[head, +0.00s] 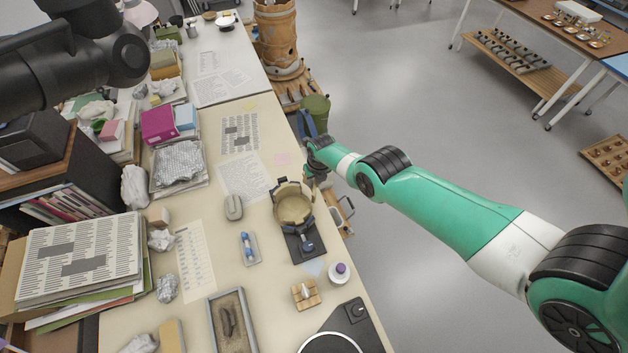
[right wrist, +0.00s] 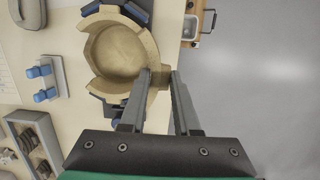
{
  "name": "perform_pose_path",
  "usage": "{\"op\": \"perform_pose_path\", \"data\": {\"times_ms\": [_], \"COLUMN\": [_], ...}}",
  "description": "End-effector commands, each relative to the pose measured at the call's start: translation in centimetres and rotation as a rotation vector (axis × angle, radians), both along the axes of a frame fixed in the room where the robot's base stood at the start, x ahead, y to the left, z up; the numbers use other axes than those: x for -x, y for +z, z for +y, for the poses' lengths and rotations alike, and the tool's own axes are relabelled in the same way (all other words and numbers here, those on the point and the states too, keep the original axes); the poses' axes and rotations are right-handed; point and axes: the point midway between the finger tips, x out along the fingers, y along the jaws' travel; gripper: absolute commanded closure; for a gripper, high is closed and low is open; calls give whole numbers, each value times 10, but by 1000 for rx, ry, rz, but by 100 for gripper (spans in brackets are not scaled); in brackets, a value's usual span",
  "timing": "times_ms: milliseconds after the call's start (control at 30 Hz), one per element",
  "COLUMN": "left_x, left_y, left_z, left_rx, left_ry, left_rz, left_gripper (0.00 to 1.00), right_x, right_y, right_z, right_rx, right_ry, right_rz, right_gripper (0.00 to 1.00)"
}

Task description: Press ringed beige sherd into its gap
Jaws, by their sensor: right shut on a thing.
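The beige bowl (head: 293,208) sits in a dark holder on the bench near its right edge. In the right wrist view the bowl (right wrist: 122,55) shows an uneven, broken rim. My right gripper (right wrist: 161,76) is shut on a small beige sherd (right wrist: 162,78) at the bowl's rim. I cannot tell whether the sherd touches the bowl or is seated in a gap, and any ring mark on it is not visible. In the head view my right gripper (head: 309,180) is small and partly hidden by its own wrist. My left gripper is outside the views.
A dark stand base with a blue knob (head: 307,247) lies just in front of the bowl. Open floor lies right of the bench.

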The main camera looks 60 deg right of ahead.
Motion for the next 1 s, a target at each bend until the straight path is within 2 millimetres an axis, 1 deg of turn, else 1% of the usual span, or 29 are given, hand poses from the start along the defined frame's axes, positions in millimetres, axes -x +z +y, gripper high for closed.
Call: {"op": "perform_pose_path", "data": {"times_ms": [33,1000], "left_x": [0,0], "left_y": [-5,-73], "left_z": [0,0], "left_rx": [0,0], "left_ry": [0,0], "left_rz": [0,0], "left_gripper": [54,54], "right_x": [0,0], "right_y": [-5,-73], "right_z": [0,0], "right_rx": [1,1], "right_ry": [0,0], "right_rz": [-1,-1], "right_gripper": [100,100]}}
